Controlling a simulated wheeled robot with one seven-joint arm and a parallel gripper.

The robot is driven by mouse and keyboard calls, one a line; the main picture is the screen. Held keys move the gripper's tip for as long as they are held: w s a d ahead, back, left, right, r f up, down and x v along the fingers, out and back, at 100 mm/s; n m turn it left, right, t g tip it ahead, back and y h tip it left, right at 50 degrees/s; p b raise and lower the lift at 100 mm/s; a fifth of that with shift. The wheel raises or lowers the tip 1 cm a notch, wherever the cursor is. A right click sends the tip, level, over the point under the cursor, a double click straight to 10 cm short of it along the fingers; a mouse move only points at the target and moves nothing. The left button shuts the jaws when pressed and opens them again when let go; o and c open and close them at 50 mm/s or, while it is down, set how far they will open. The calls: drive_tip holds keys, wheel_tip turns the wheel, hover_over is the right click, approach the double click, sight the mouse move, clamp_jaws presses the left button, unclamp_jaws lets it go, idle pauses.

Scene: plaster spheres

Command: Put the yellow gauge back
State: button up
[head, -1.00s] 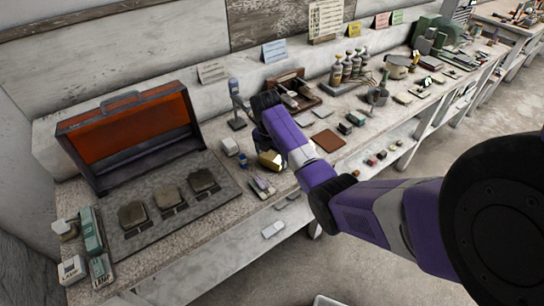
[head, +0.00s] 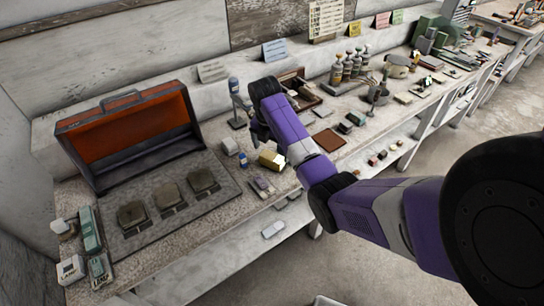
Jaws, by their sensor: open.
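The yellow gauge, a small yellow block (head: 272,160), sits on the near part of the speckled workbench, just left of my forearm. My gripper (head: 257,134) is open and empty above and behind the yellow block, apart from it in the picture. The purple arm link hides part of the gripper and of the bench behind it. I cannot make out any face or dial on the yellow block.
An open orange-lined case (head: 128,135) stands at the left, with a dark mat (head: 220,200) holding three dark pads before it.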

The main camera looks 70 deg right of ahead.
sight(270, 159)
wheel_tip(270, 159, up, 8)
drive_tip(key=a+p, duration=0.1)
drive_tip(key=shift+w, duration=0.1)
idle(0.7)
